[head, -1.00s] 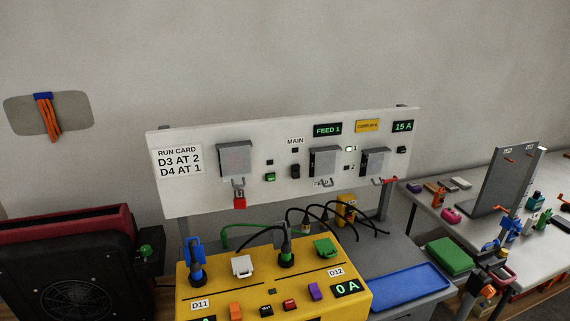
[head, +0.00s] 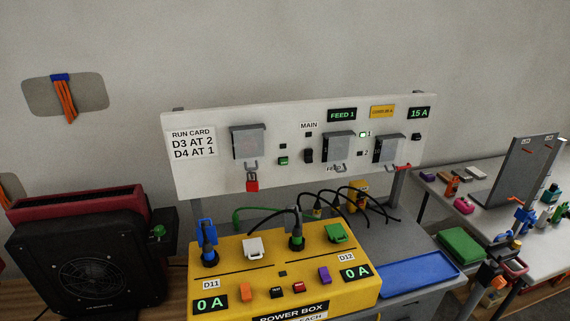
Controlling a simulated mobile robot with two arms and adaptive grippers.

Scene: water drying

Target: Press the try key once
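The yellow power box (head: 228,262) stands in the lower middle, its top tilted toward me. Along its front are an orange key (head: 246,292), a small black key (head: 276,293), a red key (head: 298,287) and a purple key (head: 324,274). The lettering on the black and red keys is too small to read, so I cannot tell which is the try key. The D11 display (head: 210,304) and the D12 display (head: 356,272) both read 0 A. A small green button (head: 283,161) is on the white wall panel (head: 225,184). Neither of my grippers shows.
Blue and dark plugs with black cables stand up from the box's rear. A black fan unit (head: 45,262) is at the left. A blue tray (head: 425,272) lies right of the box. A cluttered side table (head: 480,175) is at far right. A red padlock (head: 252,185) hangs from the panel.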

